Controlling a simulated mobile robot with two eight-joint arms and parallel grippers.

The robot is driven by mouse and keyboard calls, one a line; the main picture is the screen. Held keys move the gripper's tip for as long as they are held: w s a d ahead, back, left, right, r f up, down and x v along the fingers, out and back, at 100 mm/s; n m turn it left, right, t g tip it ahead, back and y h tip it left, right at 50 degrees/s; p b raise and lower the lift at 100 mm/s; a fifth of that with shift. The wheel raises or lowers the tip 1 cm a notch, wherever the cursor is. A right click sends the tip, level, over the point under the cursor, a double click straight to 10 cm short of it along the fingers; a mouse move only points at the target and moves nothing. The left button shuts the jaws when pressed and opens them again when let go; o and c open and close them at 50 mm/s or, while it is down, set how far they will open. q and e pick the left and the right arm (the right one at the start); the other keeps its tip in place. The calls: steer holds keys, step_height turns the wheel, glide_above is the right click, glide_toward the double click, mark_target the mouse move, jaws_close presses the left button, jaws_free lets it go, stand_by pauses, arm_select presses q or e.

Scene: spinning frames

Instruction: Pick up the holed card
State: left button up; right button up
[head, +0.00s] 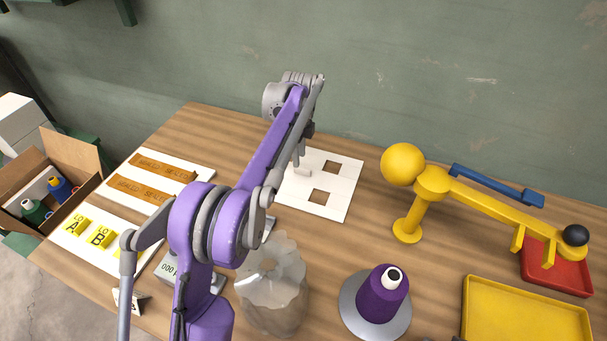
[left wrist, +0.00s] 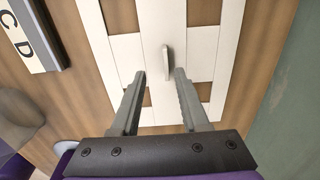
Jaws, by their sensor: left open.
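The holed card (head: 344,168) is a white sheet with square cut-outs, lying flat on the wooden table behind my left arm. It also shows in the left wrist view (left wrist: 152,20), with brown wood visible through its holes. A small pale upright tab (left wrist: 167,62) stands at its middle. My left gripper (left wrist: 160,74) is open and empty above the card. In the wrist view the tab appears between and just beyond its fingertips; I cannot tell the height gap. In the head view my arm hides part of the card's left side. My right gripper is not in view.
A yellow lever arm with a ball (head: 402,164) stands right of the card. A purple cone (head: 378,300) and a clear ruffled vessel (head: 272,300) stand in front. Label boards (head: 95,205) lie left. A yellow tray (head: 525,315) is at front right. The green wall is behind.

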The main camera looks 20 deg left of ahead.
mark_target(302, 172)
arm_select(q)
steer(key=f, duration=0.4)
steer(key=w+f, duration=0.1)
steer(key=f, duration=0.1)
steer(key=shift+d, duration=0.3)
jaws_close()
